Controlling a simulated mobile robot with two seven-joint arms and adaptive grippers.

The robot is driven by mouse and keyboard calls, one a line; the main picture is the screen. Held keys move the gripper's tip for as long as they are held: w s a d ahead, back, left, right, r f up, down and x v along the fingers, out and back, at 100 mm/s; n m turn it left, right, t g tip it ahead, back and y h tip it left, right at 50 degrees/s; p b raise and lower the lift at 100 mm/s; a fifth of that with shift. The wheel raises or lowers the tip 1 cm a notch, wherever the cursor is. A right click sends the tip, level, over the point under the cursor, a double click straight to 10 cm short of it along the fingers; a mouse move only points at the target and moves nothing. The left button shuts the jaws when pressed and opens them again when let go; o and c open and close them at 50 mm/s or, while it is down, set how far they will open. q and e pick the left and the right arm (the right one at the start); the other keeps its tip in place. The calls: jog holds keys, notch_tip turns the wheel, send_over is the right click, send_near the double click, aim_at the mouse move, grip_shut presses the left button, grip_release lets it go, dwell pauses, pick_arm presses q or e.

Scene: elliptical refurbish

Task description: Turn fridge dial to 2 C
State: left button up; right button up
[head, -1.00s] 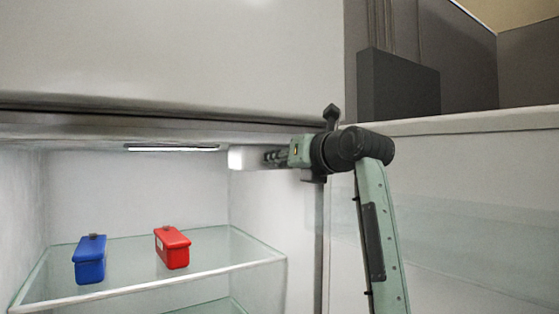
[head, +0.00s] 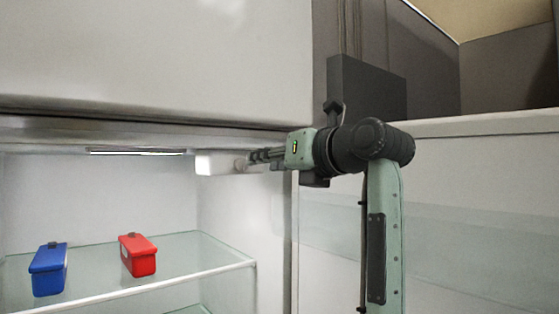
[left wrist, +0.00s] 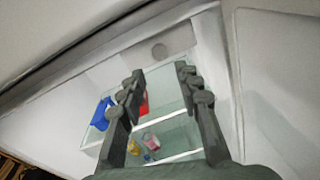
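The fridge dial is a small round grey knob (left wrist: 159,50) on the face of a white box under the fridge ceiling. It also shows at the right end of that white box (head: 216,164) in the head view, partly hidden by my fingers. My left gripper (head: 255,157) is just to the right of the dial, its fingers pointing toward it. In the left wrist view the fingers (left wrist: 160,77) are spread apart with nothing between them, and the dial lies beyond the tips. The dial's markings are too small to read. My right gripper is not in view.
A blue box (head: 48,270) and a red box (head: 138,255) stand on the glass shelf (head: 205,262) below. Small coloured items (left wrist: 150,143) sit lower down. The upper door (head: 150,60) overhangs the opening. The open fridge door (head: 430,220) is at right.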

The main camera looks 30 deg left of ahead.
pick_arm(q)
jog(key=v, duration=0.3)
jog(key=shift+s+d, duration=0.2)
jog(key=shift+d, duration=0.15)
